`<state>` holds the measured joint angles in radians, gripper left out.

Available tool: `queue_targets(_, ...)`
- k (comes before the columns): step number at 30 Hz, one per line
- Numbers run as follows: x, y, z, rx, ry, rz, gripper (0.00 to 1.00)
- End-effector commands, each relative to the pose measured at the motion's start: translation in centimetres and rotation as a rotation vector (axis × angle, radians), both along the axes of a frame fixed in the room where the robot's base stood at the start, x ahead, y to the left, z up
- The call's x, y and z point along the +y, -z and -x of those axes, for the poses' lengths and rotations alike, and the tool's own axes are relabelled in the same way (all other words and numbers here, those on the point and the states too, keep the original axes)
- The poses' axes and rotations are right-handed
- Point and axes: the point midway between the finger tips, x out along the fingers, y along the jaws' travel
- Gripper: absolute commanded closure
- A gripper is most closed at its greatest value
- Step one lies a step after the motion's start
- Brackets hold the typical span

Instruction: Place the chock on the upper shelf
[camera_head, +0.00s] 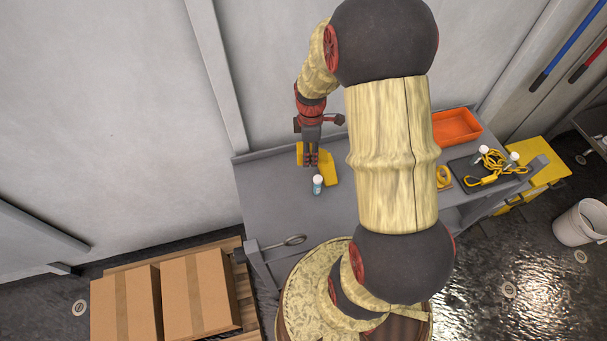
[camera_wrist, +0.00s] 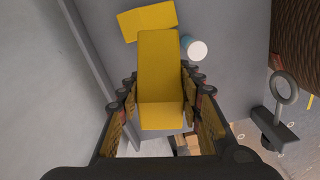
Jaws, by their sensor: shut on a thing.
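My gripper (camera_head: 311,162) is over the back left of a grey bench top (camera_head: 265,195). It is shut on a yellow chock (camera_wrist: 160,80), which sits between the fingers in the wrist view; part of it shows left of the fingers in the head view (camera_head: 300,153). A second yellow piece (camera_wrist: 147,19) lies just beyond the held chock and shows right of the fingers in the head view (camera_head: 328,169). I cannot tell whether the held chock touches the surface below. A lower level (camera_head: 452,216) shows under the bench top at right.
A white-capped bottle (camera_head: 317,185) stands close by the gripper. An orange bin (camera_head: 456,127), yellow tape (camera_head: 443,178) and a dark tray (camera_head: 470,182) with yellow cord are at right. Cardboard boxes (camera_head: 200,290) stand lower left.

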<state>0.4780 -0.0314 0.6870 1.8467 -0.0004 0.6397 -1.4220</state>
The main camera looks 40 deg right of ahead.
Motion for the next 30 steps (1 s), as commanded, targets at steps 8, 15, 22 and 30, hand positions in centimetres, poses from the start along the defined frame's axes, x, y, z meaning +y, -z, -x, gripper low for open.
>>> queue_targets(8,5.1,2.8,-3.2,0.001,-0.007,-0.001,1.00)
queue_targets(15,8.8,6.4,-5.5,0.002,-0.004,0.000,1.00)
queue_targets(22,10.3,8.5,-6.6,0.000,0.000,0.000,1.00)
queue_targets(30,11.1,10.6,-7.1,0.001,0.000,0.000,1.00)
